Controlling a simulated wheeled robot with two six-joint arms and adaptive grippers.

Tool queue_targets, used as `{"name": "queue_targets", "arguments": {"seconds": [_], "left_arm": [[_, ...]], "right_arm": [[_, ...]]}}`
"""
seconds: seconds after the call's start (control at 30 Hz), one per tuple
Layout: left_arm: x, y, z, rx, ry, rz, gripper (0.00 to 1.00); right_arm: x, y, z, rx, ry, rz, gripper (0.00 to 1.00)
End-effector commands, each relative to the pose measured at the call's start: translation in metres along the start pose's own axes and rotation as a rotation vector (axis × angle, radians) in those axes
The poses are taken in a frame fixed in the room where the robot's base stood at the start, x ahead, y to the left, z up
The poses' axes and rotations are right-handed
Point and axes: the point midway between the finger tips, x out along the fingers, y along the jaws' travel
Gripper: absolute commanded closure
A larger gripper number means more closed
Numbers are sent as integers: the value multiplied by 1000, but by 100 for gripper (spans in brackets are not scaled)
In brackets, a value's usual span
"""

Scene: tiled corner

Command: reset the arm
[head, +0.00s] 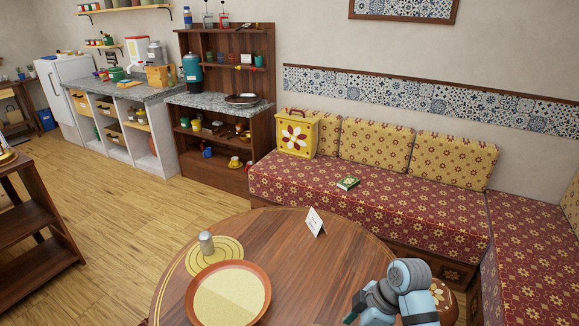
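My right arm, light blue and grey, comes in at the bottom right over the round wooden table (315,262). Its links are bent together there. A dark green and black piece at its lower left, at the bottom edge, may be part of my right gripper (353,306); its fingers cannot be made out. My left arm and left gripper are not in view.
On the table are a round terracotta-rimmed tray (262,283), a grey shaker (206,243) on a yellow round mat (232,248), and a white folded card (315,222). A brown patterned round object (441,294) is beside my arm. A patterned sofa (370,200) stands behind.

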Motion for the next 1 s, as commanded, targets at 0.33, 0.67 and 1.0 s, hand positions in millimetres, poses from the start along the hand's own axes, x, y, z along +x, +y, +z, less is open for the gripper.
{"name": "queue_targets", "arguments": {"seconds": [0.33,0.67,1.0], "left_arm": [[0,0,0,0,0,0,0],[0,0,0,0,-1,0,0],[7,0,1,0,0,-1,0]], "right_arm": [[32,-113,93,687,-132,262,55],[-6,-192,136,1141,-102,505,55],[118,-183,194,1167,-160,460,55]]}}
